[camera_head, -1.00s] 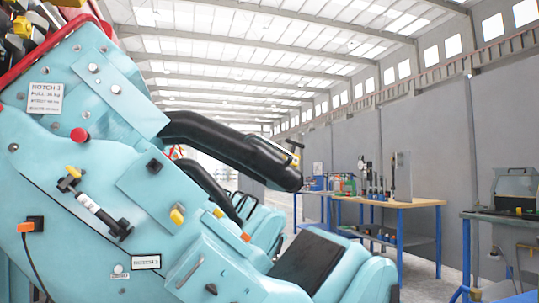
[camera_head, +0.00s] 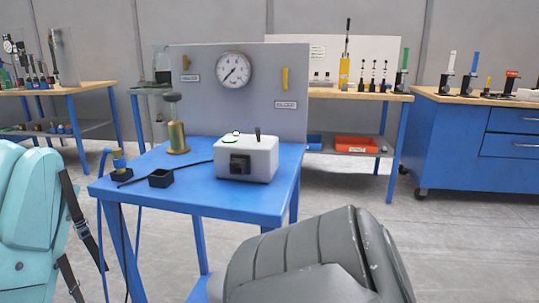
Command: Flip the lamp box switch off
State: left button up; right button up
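A white box (camera_head: 259,159), which looks like the lamp box, sits on the blue table (camera_head: 215,201) in the head view. A black toggle lever (camera_head: 257,134) stands up from its top at the right. A small round green-and-white fitting (camera_head: 232,137) is on its top at the left, and a black square part (camera_head: 240,165) is on its front. I cannot tell from here whether the switch is on or off. A black cable runs left from the box. Neither of my grippers shows in the view.
A grey panel with a round gauge (camera_head: 234,69) stands behind the box. A brass fitting (camera_head: 177,136) and a small black open box (camera_head: 160,178) are to its left. A grey ribbed rounded shape (camera_head: 310,262) fills the lower front. Teal coaster seating (camera_head: 30,208) is at left.

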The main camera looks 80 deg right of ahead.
aim_at(257, 130)
jog(key=z, duration=1.8)
